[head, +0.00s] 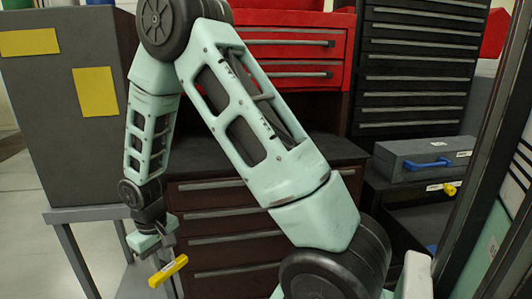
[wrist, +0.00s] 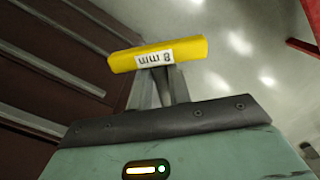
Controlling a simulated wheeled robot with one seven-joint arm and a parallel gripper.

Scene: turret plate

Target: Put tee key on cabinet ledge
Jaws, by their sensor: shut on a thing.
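The tee key (head: 168,271) has a yellow bar handle with a white "8 mm" label, which shows in the wrist view (wrist: 157,54). My gripper (head: 167,248) is shut on it, and the fingers (wrist: 158,84) meet just below the handle in the wrist view. The key's shaft is not clearly visible. In the head view, my gripper holds the key at lower left, in front of the brown drawer cabinet (head: 225,223). The cabinet's dark top ledge (head: 335,150) is higher up and to the right, partly hidden behind my arm.
A red tool chest (head: 290,72) stands at the back of the ledge. A grey case (head: 420,160) with a blue handle and a small yellow item (head: 450,188) are at right. A grey box (head: 65,85) with yellow notes stands on a grey table (head: 85,214) at left.

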